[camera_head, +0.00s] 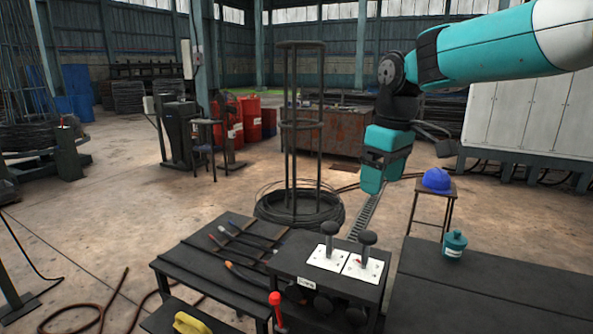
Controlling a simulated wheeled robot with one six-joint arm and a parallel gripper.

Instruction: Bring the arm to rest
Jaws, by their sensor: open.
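My arm comes in from the upper right, with a teal upper link, a dark elbow joint and teal wrist parts hanging below it. My gripper (438,139) is small and dark at the right of the wrist, in front of the white cabinets. It is open and I see nothing between its jaws. It hangs in the air above and behind a stool with a blue helmet (437,180), apart from both. The finger details are too small to make out.
A control box with two black-knobbed levers (345,262) and a red-knobbed lever (277,308) stands in front. Left is a tool table (185,265); right is a dark table (490,300) with a teal canister (454,245). A wire-coil stand (301,130) rises behind.

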